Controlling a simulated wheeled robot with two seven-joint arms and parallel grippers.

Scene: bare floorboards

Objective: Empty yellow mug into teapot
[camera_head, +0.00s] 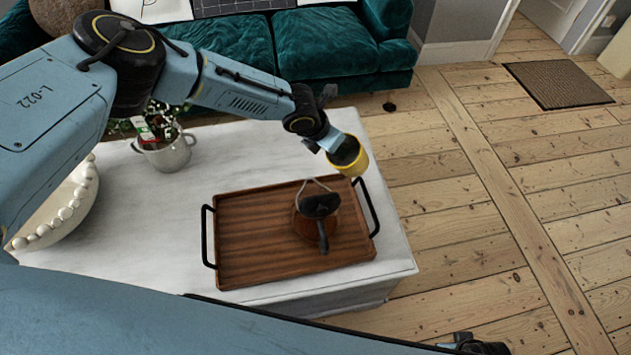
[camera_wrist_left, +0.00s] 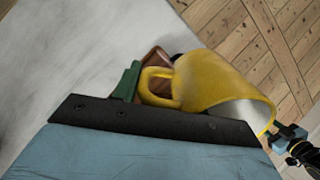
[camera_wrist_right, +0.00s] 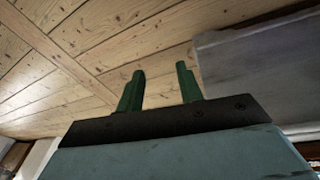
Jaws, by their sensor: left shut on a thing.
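The yellow mug (camera_head: 360,163) is held by my left gripper (camera_head: 333,146) above the back right corner of the tray, behind the teapot. In the left wrist view, the mug (camera_wrist_left: 215,82) shows its handle at the green fingers (camera_wrist_left: 138,82); its pale opening faces lower right. Its contents cannot be seen. The brown teapot (camera_head: 304,226), with a dark top and handle, stands on the right part of the wooden tray (camera_head: 245,235). The mug is apart from it. My right gripper (camera_wrist_right: 158,88) is open and empty, away from the table, low at the right.
The tray has black handles and lies on a pale marble table (camera_head: 160,212). A potted plant (camera_head: 167,150) and a beaded bowl (camera_head: 62,212) stand at the left. A green sofa (camera_head: 320,45) is behind the table. Bare floorboards lie to the right.

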